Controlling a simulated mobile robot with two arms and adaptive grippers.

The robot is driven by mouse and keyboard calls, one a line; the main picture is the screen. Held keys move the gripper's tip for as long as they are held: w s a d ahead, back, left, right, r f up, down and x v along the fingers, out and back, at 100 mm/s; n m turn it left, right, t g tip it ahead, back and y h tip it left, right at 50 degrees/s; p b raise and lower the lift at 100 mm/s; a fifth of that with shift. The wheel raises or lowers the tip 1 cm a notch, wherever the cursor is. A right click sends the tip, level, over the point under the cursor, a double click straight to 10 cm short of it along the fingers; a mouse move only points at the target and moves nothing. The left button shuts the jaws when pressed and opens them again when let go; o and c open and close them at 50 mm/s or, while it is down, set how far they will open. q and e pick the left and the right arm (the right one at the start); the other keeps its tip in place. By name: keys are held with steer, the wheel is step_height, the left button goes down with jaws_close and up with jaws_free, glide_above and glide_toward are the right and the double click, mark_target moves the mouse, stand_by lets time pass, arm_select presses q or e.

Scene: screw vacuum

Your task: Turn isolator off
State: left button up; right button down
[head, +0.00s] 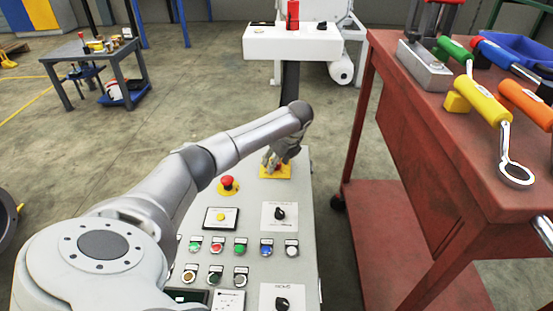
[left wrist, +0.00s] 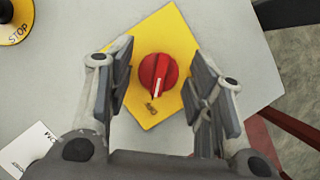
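The isolator is a red rotary knob (left wrist: 157,76) with a white pointer line, on a yellow square plate (left wrist: 176,40) at the far end of the grey control panel (head: 245,208). In the left wrist view the pointer aims down toward my gripper. My left gripper (left wrist: 158,90) is open, with one finger on each side of the knob and visible gaps between. In the head view my left gripper (head: 271,163) is over the yellow plate (head: 287,171) and mostly hides the knob. My right gripper is not in view.
A red emergency stop button (head: 227,183) sits on the panel just left of the plate. Black rotary switches (head: 280,213) and several coloured buttons lie nearer. A red workbench (head: 425,110) with tools stands close on the right.

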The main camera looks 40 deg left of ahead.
arm_select(q)
steer(key=shift+d, duration=0.1)
steer(key=v, duration=1.2)
stand_by(0.4)
